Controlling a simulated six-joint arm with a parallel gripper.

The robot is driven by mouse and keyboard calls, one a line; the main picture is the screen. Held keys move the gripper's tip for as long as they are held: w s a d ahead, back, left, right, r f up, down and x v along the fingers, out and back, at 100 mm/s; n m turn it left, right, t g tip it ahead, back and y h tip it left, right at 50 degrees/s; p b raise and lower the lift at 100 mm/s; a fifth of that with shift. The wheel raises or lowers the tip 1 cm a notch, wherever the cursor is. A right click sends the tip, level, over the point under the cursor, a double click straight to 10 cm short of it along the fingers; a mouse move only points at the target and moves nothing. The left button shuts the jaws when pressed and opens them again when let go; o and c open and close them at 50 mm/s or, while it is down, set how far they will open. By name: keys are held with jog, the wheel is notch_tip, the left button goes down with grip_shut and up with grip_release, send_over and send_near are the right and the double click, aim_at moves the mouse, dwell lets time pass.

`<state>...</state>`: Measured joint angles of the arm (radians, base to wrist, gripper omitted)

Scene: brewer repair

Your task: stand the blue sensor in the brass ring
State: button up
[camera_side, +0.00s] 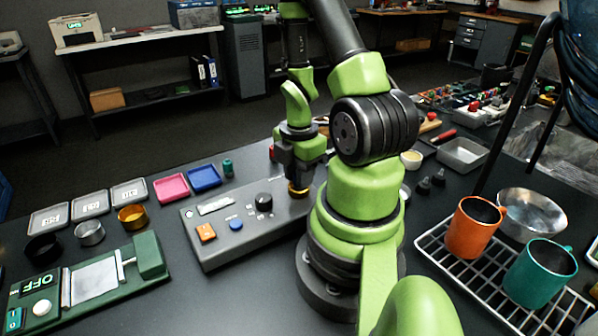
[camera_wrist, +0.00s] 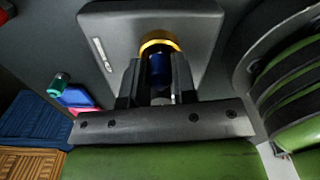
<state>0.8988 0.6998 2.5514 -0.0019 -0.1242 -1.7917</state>
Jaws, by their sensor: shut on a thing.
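The blue sensor (camera_wrist: 160,69) is between the two fingers of my gripper (camera_wrist: 159,86) in the wrist view. My gripper is shut on it. The brass ring (camera_wrist: 160,37) sits on the grey control box and curves around the far end of the sensor in that view. In the side view, my gripper (camera_side: 298,170) points down just above the brass ring (camera_side: 298,191), at the right end of the box. The sensor is hidden there behind the fingers. I cannot tell whether its lower end is inside the ring or just over it.
The grey box (camera_side: 250,240) carries an orange button (camera_side: 206,232), a blue button (camera_side: 236,224) and a black knob (camera_side: 264,201). A teal cylinder (camera_side: 228,168), pink tray (camera_side: 171,187) and blue tray (camera_side: 204,177) stand behind. A brass cup (camera_side: 132,216) stands left. A mug rack (camera_side: 440,257) stands right.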

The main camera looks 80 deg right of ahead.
jog(key=shift+f, duration=0.2)
dwell(0.5)
jog(key=o, duration=1.4)
jog(key=shift+r, duration=4.15)
